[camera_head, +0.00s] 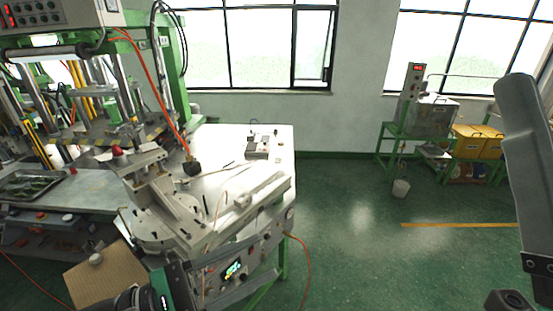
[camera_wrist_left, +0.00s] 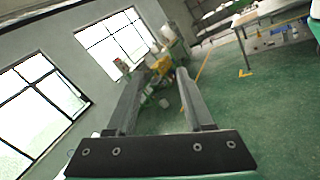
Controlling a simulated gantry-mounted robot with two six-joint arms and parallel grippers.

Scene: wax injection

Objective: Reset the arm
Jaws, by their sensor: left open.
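My left gripper (camera_head: 274,250) is low in the head view, in front of the machine's control panel. Its two grey fingers point right and are spread apart. In the left wrist view the same gripper (camera_wrist_left: 160,74) is open, with nothing between the fingers but the distant room. At the right edge of the head view, one large grey finger of my right gripper (camera_head: 522,130) points up from a black mount. Its other finger is out of frame, so its opening cannot be judged.
A white worktable (camera_head: 270,140) carries a metal fixture (camera_head: 160,205). A green-framed press (camera_head: 178,65) stands at left, with a cardboard piece (camera_head: 105,275) below. Orange hose hangs nearby. Green floor (camera_head: 365,220) is open at centre right. Yellow bins (camera_head: 475,142) stand at the back.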

